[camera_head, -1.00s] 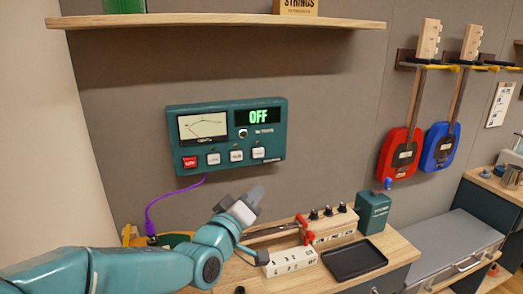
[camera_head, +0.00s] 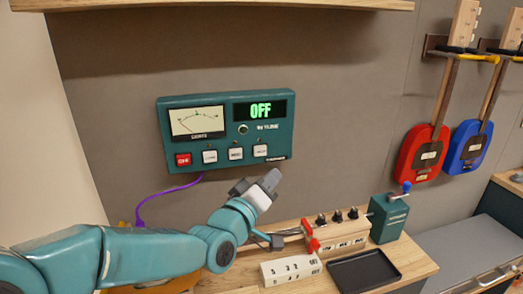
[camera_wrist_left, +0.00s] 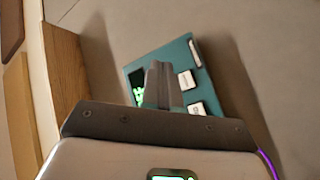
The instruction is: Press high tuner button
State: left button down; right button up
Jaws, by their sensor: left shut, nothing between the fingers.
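The teal tuner (camera_head: 222,182) hangs on the grey wall with a needle meter (camera_head: 197,121) and a display (camera_head: 260,110) reading OFF in green. Along its lower edge are a red button (camera_head: 183,160) and three white buttons (camera_head: 236,153); their labels are too small to read surely. My left gripper (camera_head: 271,180) is shut and empty, in front of and below the tuner's lower right corner, apart from the buttons in the picture. In the left wrist view, the shut fingers (camera_wrist_left: 159,84) overlap the tuner (camera_wrist_left: 176,58), and two white buttons (camera_wrist_left: 186,80) show beside them.
A purple cable (camera_head: 165,193) hangs from the tuner. Below, a wooden bench holds a white labelled block (camera_head: 291,270), a black tray (camera_head: 363,269), a block with knobs (camera_head: 337,236) and a teal crank box (camera_head: 388,217). A shelf (camera_head: 220,4) is above; guitars (camera_head: 422,153) hang right.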

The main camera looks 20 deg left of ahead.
aim_at(260, 151)
pick_arm(q)
jog(key=w+a+p, duration=0.3)
jog(key=w+a, duration=0.1)
jog(key=w, duration=0.3)
jog(key=shift+w+a+f, duration=0.15)
jog(key=shift+w+a, duration=0.2)
dwell(0.4)
jog(key=shift+w+a, duration=0.15)
dwell(1.5)
